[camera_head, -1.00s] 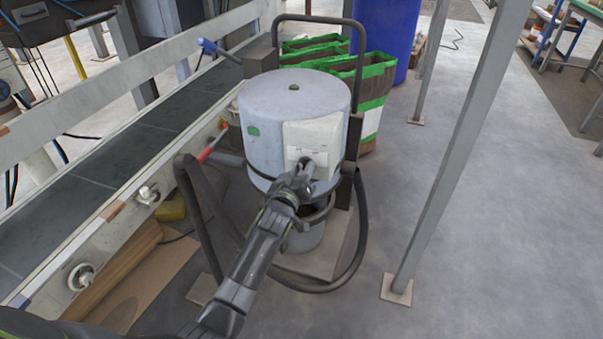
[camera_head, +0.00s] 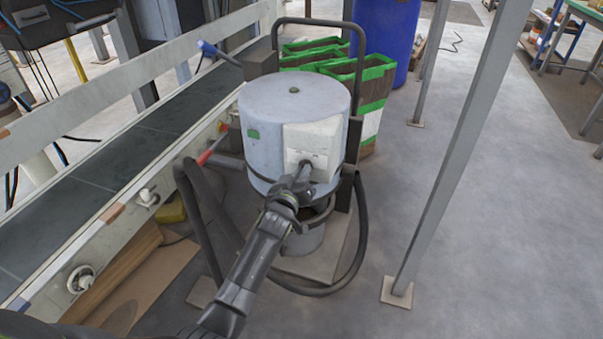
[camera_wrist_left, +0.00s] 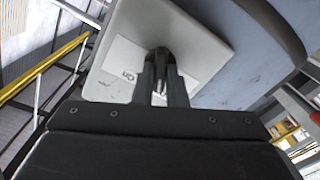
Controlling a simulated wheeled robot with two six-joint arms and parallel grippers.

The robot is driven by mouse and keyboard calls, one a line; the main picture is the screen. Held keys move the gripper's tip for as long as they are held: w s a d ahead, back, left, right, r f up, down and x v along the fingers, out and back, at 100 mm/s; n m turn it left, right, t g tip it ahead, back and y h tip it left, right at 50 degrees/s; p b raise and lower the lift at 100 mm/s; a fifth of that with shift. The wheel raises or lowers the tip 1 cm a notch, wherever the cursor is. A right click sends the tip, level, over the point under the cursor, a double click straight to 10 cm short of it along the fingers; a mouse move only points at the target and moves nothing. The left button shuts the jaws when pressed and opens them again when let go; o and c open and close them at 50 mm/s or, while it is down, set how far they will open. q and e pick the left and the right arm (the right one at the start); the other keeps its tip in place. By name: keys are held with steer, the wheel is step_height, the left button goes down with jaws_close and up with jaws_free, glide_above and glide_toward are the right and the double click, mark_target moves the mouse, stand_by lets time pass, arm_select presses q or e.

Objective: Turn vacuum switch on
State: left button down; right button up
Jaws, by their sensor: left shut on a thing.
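The vacuum is a grey-blue drum (camera_head: 262,110) on a dark wheeled frame, with a white switch box (camera_head: 325,136) on its front. A dark switch knob (camera_wrist_left: 158,58) sticks out from a white label plate on the box. The label reads "On" beside the knob in the left wrist view. My left gripper (camera_head: 304,168) reaches the front of the box. In the left wrist view its two fingers (camera_wrist_left: 161,72) are closed on the knob, one on each side. The fingers hide part of the knob, and its exact setting is hard to tell. My right gripper is not in view.
A conveyor (camera_head: 110,165) with a pale side rail runs along the left. Open green-edged bags (camera_head: 372,90) and a blue barrel (camera_head: 385,35) stand behind the vacuum. A grey post (camera_head: 455,160) stands to the right. A black hose (camera_head: 362,235) loops at the vacuum's right side.

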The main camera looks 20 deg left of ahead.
arm_select(q)
steer(key=m+p, duration=0.1)
steer(key=m, duration=1)
steer(key=shift+m+p, duration=0.3)
steer(key=shift+p, duration=0.05)
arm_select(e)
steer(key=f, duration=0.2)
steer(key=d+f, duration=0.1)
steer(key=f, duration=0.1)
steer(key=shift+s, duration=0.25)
arm_select(q)
steer(key=shift+f, duration=0.1)
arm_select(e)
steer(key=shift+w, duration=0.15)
arm_select(q)
steer(key=c, duration=1.5)
jaws_free()
steer(key=shift+c, duration=0.2)
steer(key=shift+o, duration=0.4)
steer(key=shift+d, duration=0.1)
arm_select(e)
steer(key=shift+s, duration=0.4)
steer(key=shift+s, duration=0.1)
arm_select(q)
steer(key=shift+s, duration=0.15)
